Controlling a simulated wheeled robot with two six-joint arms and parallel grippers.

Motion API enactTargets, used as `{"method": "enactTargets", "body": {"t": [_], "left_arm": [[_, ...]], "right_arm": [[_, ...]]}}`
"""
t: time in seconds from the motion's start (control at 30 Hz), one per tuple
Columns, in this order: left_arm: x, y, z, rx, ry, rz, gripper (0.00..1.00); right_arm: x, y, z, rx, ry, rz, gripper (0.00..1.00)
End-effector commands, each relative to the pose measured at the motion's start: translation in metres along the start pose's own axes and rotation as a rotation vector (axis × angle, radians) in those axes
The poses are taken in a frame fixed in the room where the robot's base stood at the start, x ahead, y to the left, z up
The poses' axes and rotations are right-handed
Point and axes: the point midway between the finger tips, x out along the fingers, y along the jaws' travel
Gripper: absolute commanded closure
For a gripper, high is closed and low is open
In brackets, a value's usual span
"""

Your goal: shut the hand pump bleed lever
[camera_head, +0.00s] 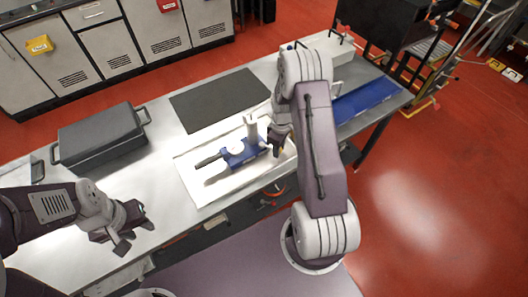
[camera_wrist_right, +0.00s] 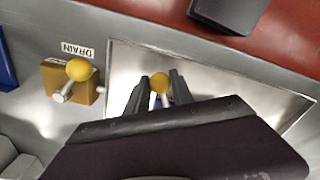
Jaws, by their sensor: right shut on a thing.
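The blue hand pump (camera_head: 243,153) lies in a shallow white tray (camera_head: 205,192) on the bench, with a black handle to the left and a white upright part. My right gripper (camera_head: 277,146) is at the pump's right end. In the right wrist view, my right gripper (camera_wrist_right: 160,88) has its fingers on either side of a yellow ball knob (camera_wrist_right: 160,82) and is shut on it. The lever under the knob is mostly hidden, so its angle cannot be told. My left gripper (camera_head: 132,232) is open and empty over the bench's front left.
A brass block with another yellow knob (camera_wrist_right: 78,70) stands beside the tray, next to a DRAIN label (camera_wrist_right: 77,50). A dark grey case (camera_head: 100,140), a black mat (camera_head: 220,98) and a blue tray (camera_head: 365,98) are on the bench.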

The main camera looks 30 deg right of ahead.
Motion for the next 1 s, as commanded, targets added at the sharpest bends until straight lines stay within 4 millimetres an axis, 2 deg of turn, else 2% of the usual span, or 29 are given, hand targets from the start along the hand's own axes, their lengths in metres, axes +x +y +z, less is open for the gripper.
{"method": "enactTargets", "body": {"t": [0.27,0.7,1.0], "left_arm": [[0.0,0.0,0.0,0.0,0.0,0.0,0.64],[-0.001,0.0,0.0,0.0,0.0,0.0,0.64],[-0.001,0.0,0.0,0.0,0.0,0.0,0.64]], "right_arm": [[0.0,0.001,0.0,-0.008,0.001,0.001,1.0],[0.0,0.015,-0.002,-0.199,0.001,0.001,1.0],[0.0,0.016,-0.002,-0.219,0.0,0.0,1.0]]}}
